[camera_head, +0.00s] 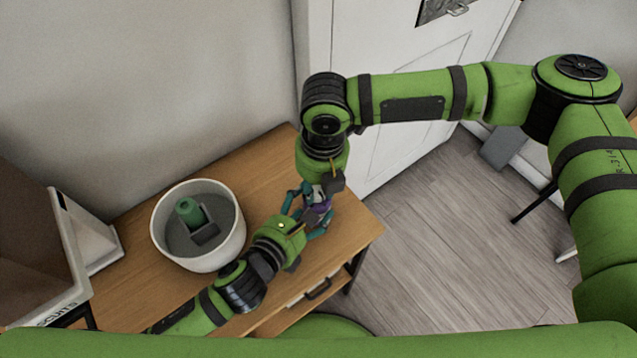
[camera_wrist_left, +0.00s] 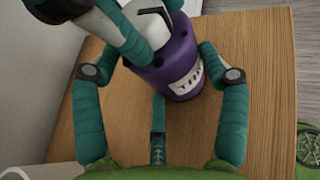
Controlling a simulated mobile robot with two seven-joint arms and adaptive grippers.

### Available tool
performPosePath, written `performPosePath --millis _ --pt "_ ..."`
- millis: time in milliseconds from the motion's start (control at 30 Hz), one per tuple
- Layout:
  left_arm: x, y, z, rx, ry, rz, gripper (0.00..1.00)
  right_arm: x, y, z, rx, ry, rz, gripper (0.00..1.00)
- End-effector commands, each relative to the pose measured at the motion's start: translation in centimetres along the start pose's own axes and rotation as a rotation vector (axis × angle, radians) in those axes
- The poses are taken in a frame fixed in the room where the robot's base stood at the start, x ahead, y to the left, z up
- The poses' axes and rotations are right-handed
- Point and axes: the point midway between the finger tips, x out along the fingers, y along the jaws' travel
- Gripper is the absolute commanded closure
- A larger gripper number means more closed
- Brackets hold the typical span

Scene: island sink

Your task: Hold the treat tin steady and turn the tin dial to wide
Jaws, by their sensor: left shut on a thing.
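The purple treat tin (camera_head: 318,210) stands on the wooden table near its right end. In the left wrist view, the tin (camera_wrist_left: 178,66) has a white label with dark letters and a pale top with a black pointer (camera_wrist_left: 157,13). My left gripper (camera_head: 311,213) comes from the lower left with its teal fingers around the tin's sides and is shut on it. My right gripper (camera_head: 320,188) reaches down over the tin's top. Its fingers partly cover the dial in the left wrist view. I cannot read the dial's setting or tell how far those fingers are closed.
A round white tub (camera_head: 235,245) with a green-topped object (camera_head: 188,209) inside stands left of the tin. A brown and white box (camera_head: 40,250) is at the far left. The wooden table (camera_head: 262,158) is bare behind the tin. A white door (camera_head: 400,160) is behind it.

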Motion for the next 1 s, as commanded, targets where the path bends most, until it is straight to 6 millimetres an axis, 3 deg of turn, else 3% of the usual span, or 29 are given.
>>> performPosePath --millis 467,1000 --pt "-0.01 0.11 -0.66 0.003 0.015 0.004 0.63 0.15 -0.12 -0.01 0.051 0.001 -0.003 1.00" --pt "-0.01 0.12 -0.67 0.004 0.015 0.005 0.63 0.21 -0.17 -0.09 0.457 0.002 0.003 1.00"
